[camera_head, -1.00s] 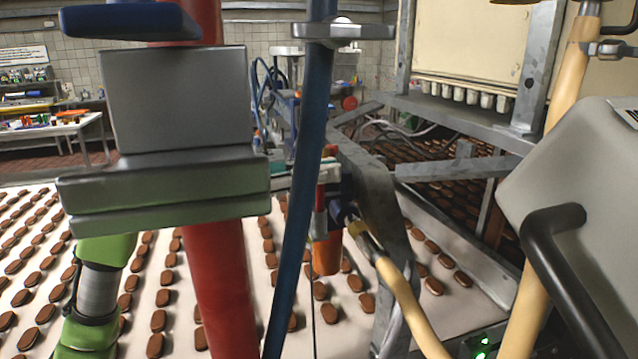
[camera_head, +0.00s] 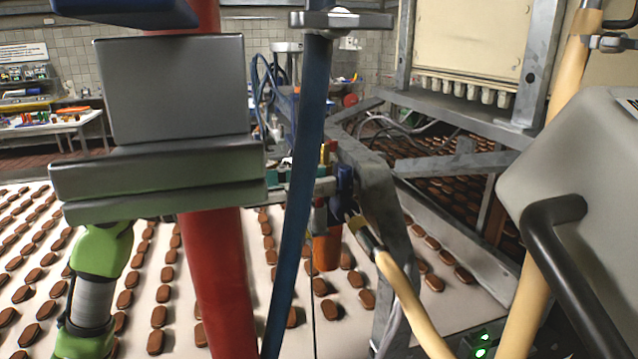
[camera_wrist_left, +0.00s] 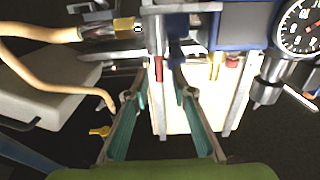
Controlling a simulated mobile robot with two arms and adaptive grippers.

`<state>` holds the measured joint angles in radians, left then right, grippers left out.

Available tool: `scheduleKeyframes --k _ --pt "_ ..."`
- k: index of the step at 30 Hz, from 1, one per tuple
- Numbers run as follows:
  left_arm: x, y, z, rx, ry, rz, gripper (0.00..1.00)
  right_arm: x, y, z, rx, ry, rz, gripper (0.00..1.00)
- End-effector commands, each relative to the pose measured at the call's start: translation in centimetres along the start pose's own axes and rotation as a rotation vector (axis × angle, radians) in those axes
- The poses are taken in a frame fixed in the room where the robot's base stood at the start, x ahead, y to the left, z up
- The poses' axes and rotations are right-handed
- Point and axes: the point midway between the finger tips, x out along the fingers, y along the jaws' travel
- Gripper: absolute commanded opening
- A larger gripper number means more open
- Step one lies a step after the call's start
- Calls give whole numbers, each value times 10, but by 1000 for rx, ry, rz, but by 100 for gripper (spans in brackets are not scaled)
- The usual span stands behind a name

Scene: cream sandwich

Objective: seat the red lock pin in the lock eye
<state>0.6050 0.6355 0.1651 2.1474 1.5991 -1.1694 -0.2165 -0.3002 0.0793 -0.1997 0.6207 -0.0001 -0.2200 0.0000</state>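In the left wrist view a narrow red piece (camera_wrist_left: 159,69), which looks like the lock pin, stands upright between and beyond my fingertips. In the head view the gripper (camera_head: 318,184) is mostly hidden behind a blue post and a grey block. A small red piece (camera_head: 326,152) shows just above the teal finger; I cannot tell whether it is the same pin. A dark blue fitting (camera_head: 343,181) sits right beside it. I cannot make out the lock eye. My right gripper is not in view.
An orange cylinder (camera_head: 327,250) hangs below the blue fitting. A tan hose (camera_head: 405,295) and a slanted steel frame (camera_head: 375,190) crowd the right side. A blue post (camera_head: 300,180) and red column (camera_head: 222,285) stand in front. A conveyor (camera_head: 185,340) carries many brown biscuits.

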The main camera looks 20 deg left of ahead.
Motion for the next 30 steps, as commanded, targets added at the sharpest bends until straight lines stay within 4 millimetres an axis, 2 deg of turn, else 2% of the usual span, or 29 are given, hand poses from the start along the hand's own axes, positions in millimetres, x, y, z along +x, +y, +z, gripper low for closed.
scheduleKeyframes --k 1,9,15,20,30 --pt "-9 -1 5 2 -1 -4 23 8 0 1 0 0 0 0" --pt "-67 -1 5 2 -1 -4 23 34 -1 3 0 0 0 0" --pt "-97 0 3 0 -1 -2 23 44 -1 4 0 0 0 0" --pt "-106 0 1 2 0 0 23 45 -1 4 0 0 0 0" --pt "-106 1 0 1 0 1 23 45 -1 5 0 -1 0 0"
